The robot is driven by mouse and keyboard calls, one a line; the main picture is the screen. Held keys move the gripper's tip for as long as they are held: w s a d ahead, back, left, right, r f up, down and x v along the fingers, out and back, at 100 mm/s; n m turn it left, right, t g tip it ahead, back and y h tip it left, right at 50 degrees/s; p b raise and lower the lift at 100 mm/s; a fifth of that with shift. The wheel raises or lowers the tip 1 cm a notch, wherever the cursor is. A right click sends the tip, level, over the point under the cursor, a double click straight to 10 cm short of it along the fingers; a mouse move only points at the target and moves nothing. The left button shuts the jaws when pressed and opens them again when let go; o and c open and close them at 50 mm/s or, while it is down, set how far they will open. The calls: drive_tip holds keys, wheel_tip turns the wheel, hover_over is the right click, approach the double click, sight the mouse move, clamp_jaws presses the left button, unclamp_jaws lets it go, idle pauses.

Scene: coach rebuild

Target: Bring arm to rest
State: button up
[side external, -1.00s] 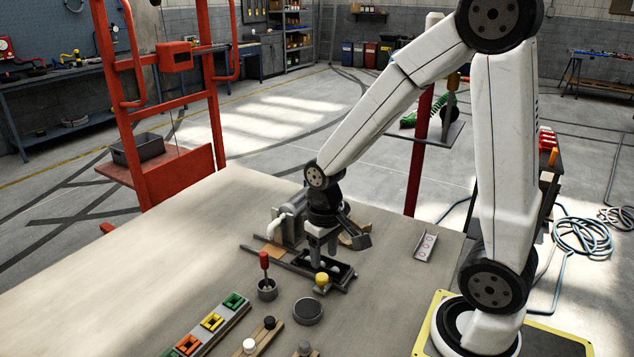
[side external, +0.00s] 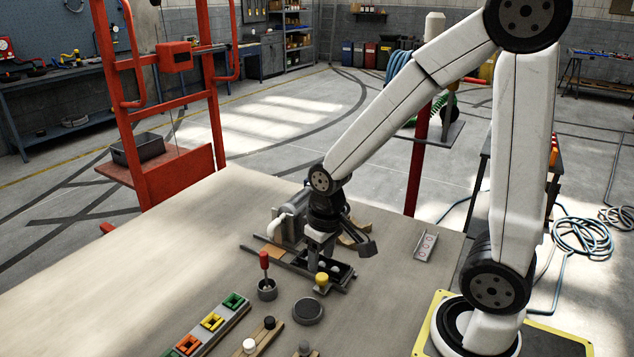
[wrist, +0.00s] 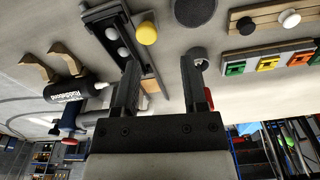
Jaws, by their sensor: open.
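My gripper (side external: 318,264) hangs low over the table (side external: 150,250), pointing down beside a dark tray (side external: 340,284) with pale balls and a yellow knob (side external: 321,279). In the wrist view my gripper (wrist: 160,68) has its two fingers wide apart, with nothing between them but table surface. I cannot tell whether a finger touches the tray.
A grey cup (side external: 267,291) with a red-handled tool (side external: 264,261) stands close by. A round grey disc (side external: 308,311), a strip of coloured blocks (side external: 212,322) and a small plate (side external: 426,247) lie around. A bottle (wrist: 67,91) is near wooden cradles. The table's left part is clear.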

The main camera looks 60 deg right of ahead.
drive_tip(key=shift+s+a+f+n+t, duration=0.15)
drive_tip(key=shift+a+f+n+t, duration=0.1)
drive_tip(key=shift+a, duration=0.2)
drive_tip(key=shift+s+a+f+n+t, duration=0.15)
drive_tip(key=shift+a+n+t, duration=0.15)
drive_tip(key=shift+a, duration=0.1)
drive_tip(key=shift+s+a+f+n+t, duration=0.15)
drive_tip(key=shift+a+f+n+t, duration=0.1)
drive_tip(key=shift+a, duration=0.2)
idle(0.7)
